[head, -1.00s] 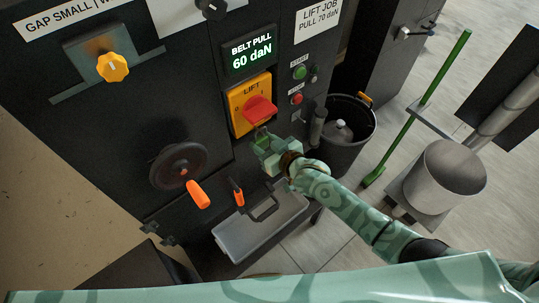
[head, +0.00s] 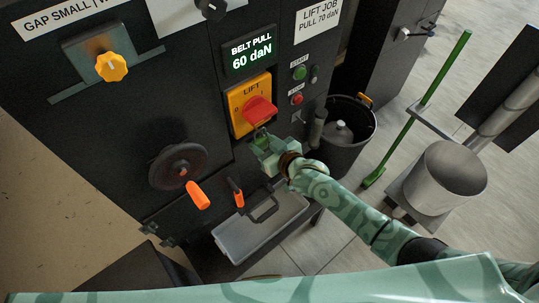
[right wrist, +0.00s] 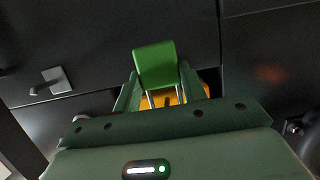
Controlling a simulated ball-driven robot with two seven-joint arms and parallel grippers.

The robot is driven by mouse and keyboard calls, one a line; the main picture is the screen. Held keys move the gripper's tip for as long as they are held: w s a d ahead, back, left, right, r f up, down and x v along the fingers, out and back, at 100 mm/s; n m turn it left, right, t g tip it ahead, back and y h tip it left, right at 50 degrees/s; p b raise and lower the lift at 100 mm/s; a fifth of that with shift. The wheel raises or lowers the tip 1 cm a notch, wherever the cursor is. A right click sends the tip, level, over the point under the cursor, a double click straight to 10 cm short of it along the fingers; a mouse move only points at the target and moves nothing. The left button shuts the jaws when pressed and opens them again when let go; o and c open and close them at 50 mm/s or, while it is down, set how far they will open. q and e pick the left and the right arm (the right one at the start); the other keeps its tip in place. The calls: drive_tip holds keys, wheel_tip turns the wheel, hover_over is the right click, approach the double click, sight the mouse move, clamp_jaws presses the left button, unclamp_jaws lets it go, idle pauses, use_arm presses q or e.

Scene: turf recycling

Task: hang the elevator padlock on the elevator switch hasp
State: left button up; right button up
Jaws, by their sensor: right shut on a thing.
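The elevator switch is a yellow plate (head: 236,97) marked LIFT with a red handle (head: 260,108), on the dark machine front. My right gripper (head: 262,144) is just below the plate, shut on the green padlock (head: 259,136). In the right wrist view the padlock's green body (right wrist: 155,66) sits between the fingers (right wrist: 158,85). Two bright shackle legs show against the yellow plate (right wrist: 172,98). The hasp is not distinguishable, and I cannot tell whether the shackle touches or passes through it. My left gripper is not in view.
Green and red buttons (head: 297,99) are right of the switch. A handwheel with an orange grip (head: 198,195) is at lower left. An orange-handled tool (head: 237,194) is above a grey tray (head: 240,240). A black bin (head: 362,142) stands to the right.

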drive_tip(key=shift+f, duration=0.1)
idle(0.3)
drive_tip(key=o, duration=1.1)
